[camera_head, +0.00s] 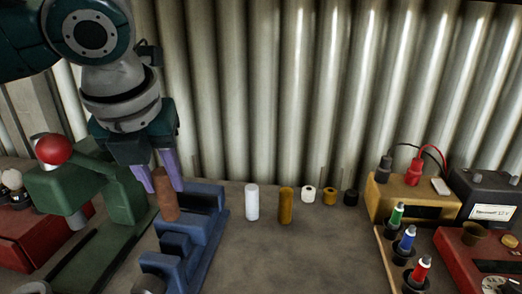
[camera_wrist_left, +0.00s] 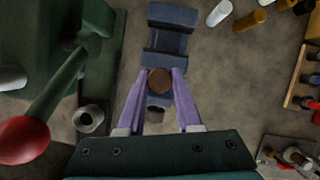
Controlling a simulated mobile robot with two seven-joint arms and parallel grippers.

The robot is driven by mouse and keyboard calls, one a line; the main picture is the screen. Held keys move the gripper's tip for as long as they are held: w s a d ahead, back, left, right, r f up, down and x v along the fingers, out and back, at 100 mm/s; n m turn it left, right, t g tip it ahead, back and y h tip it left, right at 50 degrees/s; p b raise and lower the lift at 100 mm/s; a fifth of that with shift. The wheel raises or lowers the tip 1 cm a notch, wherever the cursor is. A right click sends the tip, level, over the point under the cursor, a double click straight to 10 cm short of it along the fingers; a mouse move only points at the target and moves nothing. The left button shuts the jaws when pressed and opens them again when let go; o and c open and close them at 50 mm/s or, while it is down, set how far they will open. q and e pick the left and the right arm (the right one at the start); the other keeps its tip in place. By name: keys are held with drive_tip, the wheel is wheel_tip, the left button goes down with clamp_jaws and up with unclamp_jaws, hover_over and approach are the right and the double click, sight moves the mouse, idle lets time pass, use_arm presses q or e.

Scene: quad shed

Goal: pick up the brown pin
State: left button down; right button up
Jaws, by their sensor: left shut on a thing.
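The brown pin (camera_head: 166,205) stands roughly upright at the blue block (camera_head: 205,200), which has stepped cradles. My left gripper (camera_head: 165,188) comes down from above, its two purple fingers shut on the pin's upper part. In the left wrist view the pin's round top (camera_wrist_left: 159,81) sits between the fingertips (camera_wrist_left: 160,74), with the blue block (camera_wrist_left: 168,42) around and below it. I cannot tell whether the pin's lower end still touches the block. My right gripper is not in view.
A green press (camera_head: 125,185) with a red knob (camera_head: 53,149) stands close to the left. A white pin (camera_head: 252,202) and a yellow-brown pin (camera_head: 285,205) stand to the right.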

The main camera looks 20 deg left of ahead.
use_arm(q)
drive_tip(key=s+d, duration=0.3)
drive_tip(key=s, duration=0.9)
drive_tip(key=shift+s+b, duration=0.2)
drive_tip(key=shift+b, duration=0.1)
